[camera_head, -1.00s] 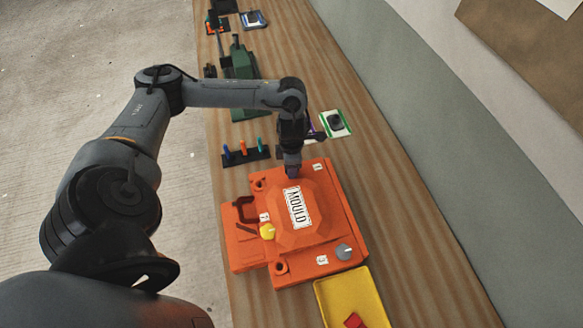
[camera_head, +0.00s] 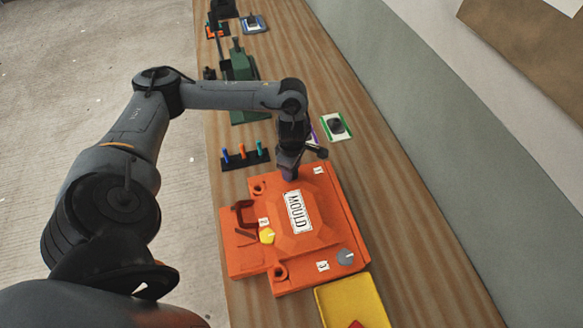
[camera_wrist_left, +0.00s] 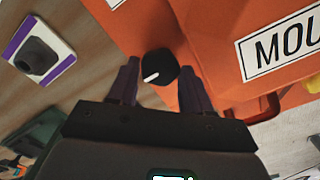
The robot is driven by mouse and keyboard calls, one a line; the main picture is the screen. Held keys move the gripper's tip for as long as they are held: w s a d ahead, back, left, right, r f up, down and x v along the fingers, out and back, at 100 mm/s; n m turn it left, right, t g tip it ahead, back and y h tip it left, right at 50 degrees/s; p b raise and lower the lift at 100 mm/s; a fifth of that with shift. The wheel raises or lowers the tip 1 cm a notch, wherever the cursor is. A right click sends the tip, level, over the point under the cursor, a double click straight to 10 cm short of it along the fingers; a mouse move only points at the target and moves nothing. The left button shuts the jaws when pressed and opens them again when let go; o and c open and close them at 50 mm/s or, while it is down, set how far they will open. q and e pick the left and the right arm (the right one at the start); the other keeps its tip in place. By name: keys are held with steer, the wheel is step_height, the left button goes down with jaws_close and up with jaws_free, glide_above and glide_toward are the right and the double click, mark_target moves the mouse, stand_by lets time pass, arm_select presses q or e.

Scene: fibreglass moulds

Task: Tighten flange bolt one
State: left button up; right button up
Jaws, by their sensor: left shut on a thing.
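The orange mould (camera_head: 322,230) lies on the bench with a white MOULD label (camera_head: 297,211) on its raised middle. My left gripper (camera_head: 290,175) points down at the mould's far edge, beside the small label that seems to read 1 (camera_head: 318,170). In the left wrist view its fingers (camera_wrist_left: 157,88) stand either side of a black bolt knob (camera_wrist_left: 160,66) with a white mark, and are shut on it. The gripper hides this knob in the head view. A yellow knob (camera_head: 267,236) sits by label 2 and a grey knob (camera_head: 346,257) by label 3. My right gripper is out of view.
A rack (camera_head: 246,160) with coloured pegs stands left of the gripper. A green-edged card (camera_head: 336,127) lies behind right; a purple-edged card (camera_wrist_left: 40,52) is close by. A green machine (camera_head: 240,75) stands farther back. A yellow tray (camera_head: 350,303) is in front.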

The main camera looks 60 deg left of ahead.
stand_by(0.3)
arm_select(q)
steer(key=o, duration=0.7)
steer(key=shift+o, duration=0.2)
steer(key=shift+r, duration=0.15)
step_height(320, 180, up, 11)
steer(key=p, duration=0.7)
steer(key=shift+d+f, duration=0.1)
steer(key=shift+f, duration=0.15)
